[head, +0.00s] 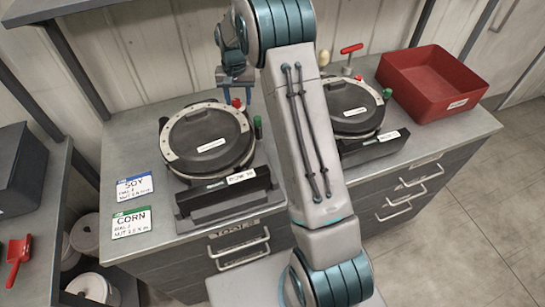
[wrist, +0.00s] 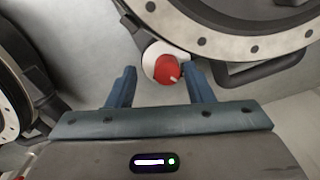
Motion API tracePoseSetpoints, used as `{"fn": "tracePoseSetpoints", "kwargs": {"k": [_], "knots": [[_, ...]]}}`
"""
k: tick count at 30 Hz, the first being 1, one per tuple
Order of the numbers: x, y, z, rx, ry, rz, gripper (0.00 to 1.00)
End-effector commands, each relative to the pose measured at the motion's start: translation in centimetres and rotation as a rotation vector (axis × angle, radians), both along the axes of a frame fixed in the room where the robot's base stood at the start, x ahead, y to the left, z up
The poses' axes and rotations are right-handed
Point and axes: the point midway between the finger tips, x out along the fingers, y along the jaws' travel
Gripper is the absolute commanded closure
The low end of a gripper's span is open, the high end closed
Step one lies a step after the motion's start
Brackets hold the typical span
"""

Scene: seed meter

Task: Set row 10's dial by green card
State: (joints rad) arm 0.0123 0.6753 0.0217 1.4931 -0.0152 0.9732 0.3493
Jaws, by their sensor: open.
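The green-headed CORN card (head: 132,222) lies flat at the left end of the bench, below the blue-headed SOY card (head: 134,187). The left seed meter (head: 208,140) is a round black unit with a pale rim; its front label (head: 241,176) is too small to read surely. At its back right edge is a red dial (head: 237,103), which also shows in the wrist view (wrist: 167,69) with a pale mark on its face. My gripper (head: 236,94) is open over this dial. In the wrist view its fingertips (wrist: 160,70) stand either side of the dial, apparently not touching it.
A second seed meter (head: 352,108) stands to the right, partly hidden by my arm. A red bin (head: 443,102) and a red T-handled tool (head: 351,49) are at the back right. A red scoop (head: 18,262) lies far left.

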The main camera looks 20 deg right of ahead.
Motion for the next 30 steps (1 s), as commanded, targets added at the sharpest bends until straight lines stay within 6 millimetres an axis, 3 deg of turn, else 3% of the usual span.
{"fn": "tracePoseSetpoints", "kwargs": {"k": [9,20,30], "knots": [[0.0,0.1,0.5,-0.001,0.0,-0.331,0.53],[0.1,0.1,7.5,0.0,-0.005,-0.32,0.53],[-4.6,0.0,9.4,0.008,-0.04,-0.224,0.53]]}}
